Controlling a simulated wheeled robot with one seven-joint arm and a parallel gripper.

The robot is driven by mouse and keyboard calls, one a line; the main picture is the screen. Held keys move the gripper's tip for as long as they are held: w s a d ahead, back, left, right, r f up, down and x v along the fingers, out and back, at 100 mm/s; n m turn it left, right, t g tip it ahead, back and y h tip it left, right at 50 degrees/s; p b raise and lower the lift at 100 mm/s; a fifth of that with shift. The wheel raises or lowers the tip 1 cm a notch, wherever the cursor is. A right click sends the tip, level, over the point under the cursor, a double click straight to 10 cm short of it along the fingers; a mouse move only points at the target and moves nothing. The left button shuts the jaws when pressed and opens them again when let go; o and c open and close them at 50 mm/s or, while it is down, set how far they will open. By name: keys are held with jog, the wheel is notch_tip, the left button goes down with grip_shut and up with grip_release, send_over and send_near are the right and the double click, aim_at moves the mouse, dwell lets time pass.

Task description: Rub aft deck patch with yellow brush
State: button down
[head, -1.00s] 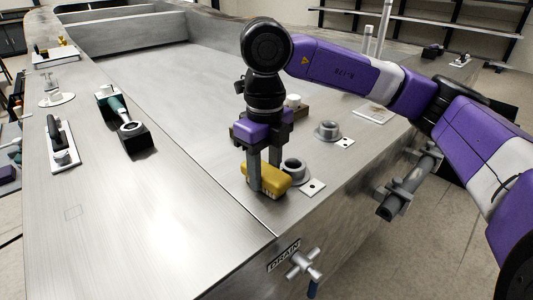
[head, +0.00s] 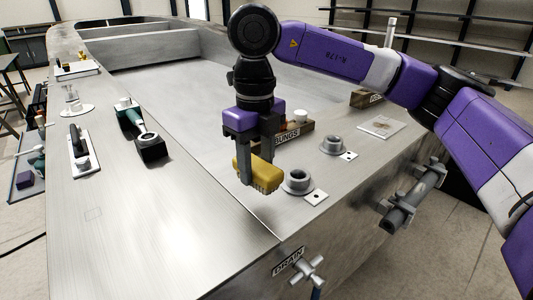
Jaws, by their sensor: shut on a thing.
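The yellow brush (head: 262,175) is held in my gripper (head: 255,168), whose two fingers are closed around its block. The brush appears to be a little above the metal deck (head: 190,230), beside a grey round fitting; the exact gap beneath it is hard to judge. A faint square outline (head: 93,213) is on the left part of the deck, well to the left of the brush. I cannot tell for sure whether this is the aft deck patch.
Grey round fittings (head: 298,181) (head: 332,144) stand right of the brush. A block labelled BUNGS (head: 295,134) is behind it. A black holder with a teal-handled tool (head: 151,148) and a white plate with a black handle (head: 78,152) occupy the left deck. The front left deck is clear.

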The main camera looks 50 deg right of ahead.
jog(key=shift+r+p, duration=0.45)
jog(key=shift+r, duration=0.8)
